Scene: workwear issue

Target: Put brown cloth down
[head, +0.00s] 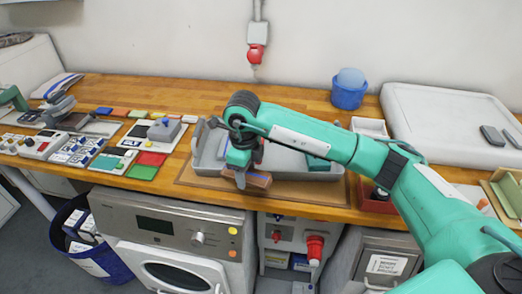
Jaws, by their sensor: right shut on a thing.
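The brown cloth (259,181) is a small folded bundle at the front left of the grey tray (208,153). My right gripper (241,179) points down and is shut on the cloth at its left end. The arm and gripper hide part of the tray and of the cloth. I cannot tell whether the cloth touches the tray or the brown mat (300,193) under it. My left gripper is not in view.
A teal item (318,163) lies in the tray's right end. Left of the tray are coloured pads (144,172) and several small devices (80,150). A blue tub (348,96) stands behind, and a large pale case (445,120) at right. Bare wood (190,95) runs along the back.

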